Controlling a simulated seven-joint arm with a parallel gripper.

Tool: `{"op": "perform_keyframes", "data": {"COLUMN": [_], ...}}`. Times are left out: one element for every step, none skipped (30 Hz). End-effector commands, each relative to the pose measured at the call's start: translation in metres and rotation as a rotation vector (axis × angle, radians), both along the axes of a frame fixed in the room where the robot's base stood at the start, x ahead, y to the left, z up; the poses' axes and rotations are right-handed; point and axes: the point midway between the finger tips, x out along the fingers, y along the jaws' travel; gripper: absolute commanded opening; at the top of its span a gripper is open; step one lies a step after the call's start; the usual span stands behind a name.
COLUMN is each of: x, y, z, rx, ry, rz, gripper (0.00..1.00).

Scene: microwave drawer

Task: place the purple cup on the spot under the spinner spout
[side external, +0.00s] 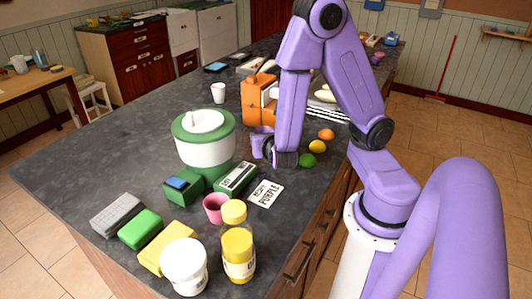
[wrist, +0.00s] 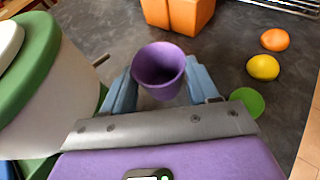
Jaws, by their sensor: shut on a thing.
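The purple cup (wrist: 160,75) is upright between the two blue fingers of my gripper (wrist: 163,92) in the wrist view, its open mouth facing the camera. In the side view the cup (side external: 259,136) is partly hidden by my purple arm. My gripper is shut on it, right of the spinner. The spinner (side external: 205,149) is a round white drum with a green rim and green base; it also fills the left of the wrist view (wrist: 45,82). A short spout-like piece (wrist: 101,60) sticks out from its right side. The spot under it is hidden.
An orange box-like object (side external: 253,99) stands behind the gripper. Orange, yellow and green round items (side external: 317,147) lie to the right.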

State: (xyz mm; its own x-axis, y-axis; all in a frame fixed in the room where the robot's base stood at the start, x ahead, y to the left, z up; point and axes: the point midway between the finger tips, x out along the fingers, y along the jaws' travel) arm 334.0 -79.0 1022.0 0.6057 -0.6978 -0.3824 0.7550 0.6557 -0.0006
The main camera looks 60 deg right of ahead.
Motion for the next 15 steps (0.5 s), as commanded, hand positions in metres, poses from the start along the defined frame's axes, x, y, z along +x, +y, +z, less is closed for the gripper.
{"op": "perform_keyframes", "data": {"x": [0.000, 0.000, 0.000, 0.000, 0.000, 0.000, 0.000, 0.000, 0.000, 0.000, 0.000, 0.000, 0.000, 0.000, 0.000], "y": [0.000, 0.000, 0.000, 0.000, 0.000, 0.000, 0.000, 0.000, 0.000, 0.000, 0.000, 0.000, 0.000, 0.000, 0.000], "z": [-0.004, -0.005, -0.006, -0.007, -0.008, -0.010, -0.011, -0.014, -0.018, -0.021, -0.025, -0.029, -0.032, -0.035, -0.038], "rx": [-0.001, -0.001, -0.001, 0.000, 0.000, 0.000, -0.001, -0.003, -0.003, -0.004, -0.004, -0.004, -0.002, -0.003, -0.003], "ry": [0.002, 0.002, 0.001, 0.000, 0.000, 0.000, 0.001, 0.002, 0.002, 0.003, 0.003, 0.003, 0.001, 0.002, 0.002], "rz": [0.000, 0.000, -0.001, -0.001, -0.001, -0.001, 0.000, 0.000, 0.000, 0.001, 0.000, 0.000, -0.001, -0.001, 0.000], "gripper": [0.29, 0.29, 0.29, 0.29, 0.29, 0.29, 0.29, 0.29, 0.29, 0.29, 0.29, 0.29, 0.29, 0.29, 0.29]}}
